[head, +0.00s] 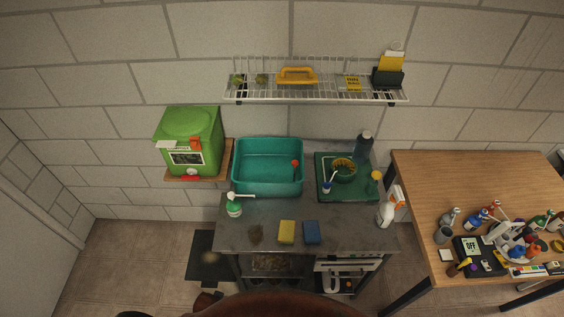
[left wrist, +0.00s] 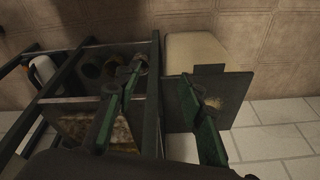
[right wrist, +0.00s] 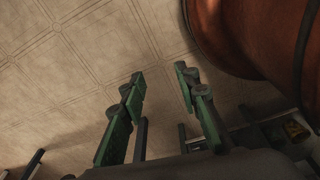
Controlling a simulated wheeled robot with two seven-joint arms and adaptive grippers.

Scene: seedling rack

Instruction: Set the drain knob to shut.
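A small red knob (head: 295,163) shows at the right side of the teal basin (head: 268,190) in the head view; it is too small to tell which way it is set. Another red part (head: 189,178) shows low on the front of the green container (head: 190,125), left of the basin. I cannot tell for certain which is the drain knob. My left gripper (left wrist: 162,75) is open and empty, with dark shelving beyond it. My right gripper (right wrist: 159,72) is open and empty, facing the tiled floor. Neither gripper shows in the head view.
The counter (head: 265,215) holds a yellow sponge (head: 287,231), a blue sponge (head: 312,232), a pump bottle (head: 234,207) and a spray bottle (head: 388,209). A green tray (head: 321,187) stands right of the basin. A wire shelf (head: 330,97) hangs above. A wooden table (head: 480,180) stands right.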

